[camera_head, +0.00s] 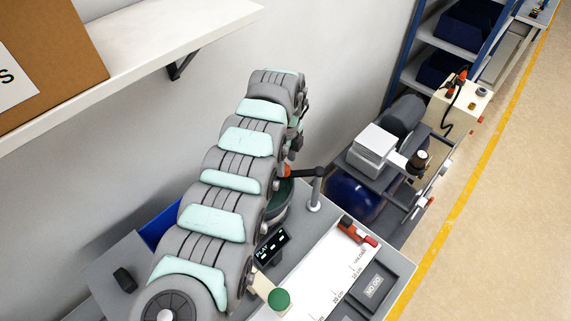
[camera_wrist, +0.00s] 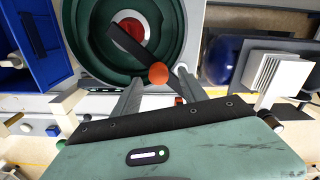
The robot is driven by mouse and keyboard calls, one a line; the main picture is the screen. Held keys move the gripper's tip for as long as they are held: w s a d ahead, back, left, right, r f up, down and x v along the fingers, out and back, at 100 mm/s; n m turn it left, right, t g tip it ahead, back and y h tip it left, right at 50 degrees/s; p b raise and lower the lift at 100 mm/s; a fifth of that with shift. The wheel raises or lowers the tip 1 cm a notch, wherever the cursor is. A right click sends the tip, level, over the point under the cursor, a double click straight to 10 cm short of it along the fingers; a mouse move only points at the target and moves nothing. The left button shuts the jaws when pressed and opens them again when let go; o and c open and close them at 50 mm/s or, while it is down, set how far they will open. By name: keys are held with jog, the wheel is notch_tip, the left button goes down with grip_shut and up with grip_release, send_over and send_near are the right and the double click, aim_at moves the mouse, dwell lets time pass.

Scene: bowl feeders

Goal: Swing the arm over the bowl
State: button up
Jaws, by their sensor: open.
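The bowl (camera_wrist: 82,40) is dark green and round, with a red disc at its centre, at the top of the wrist view. In the head view the bowl (camera_head: 281,203) is mostly hidden behind my arm. The black swing arm (camera_wrist: 130,44) crosses part of the bowl in the wrist view and has an orange knob (camera_wrist: 158,73) at its near end. The swing arm (camera_head: 303,172) also shows in the head view by a grey post (camera_head: 314,192). My gripper (camera_wrist: 160,77) is open, its fingers on either side of the knob in the picture. Contact cannot be told.
A blue bin (camera_wrist: 42,65) stands left of the bowl in the wrist view. A grey machine with a white finned block (camera_head: 373,146) stands to the right in the head view.

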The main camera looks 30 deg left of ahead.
aim_at(286, 167)
notch_tip(286, 167, up, 9)
jog(key=b, duration=0.1)
jog(key=shift+r, duration=0.1)
dwell(0.5)
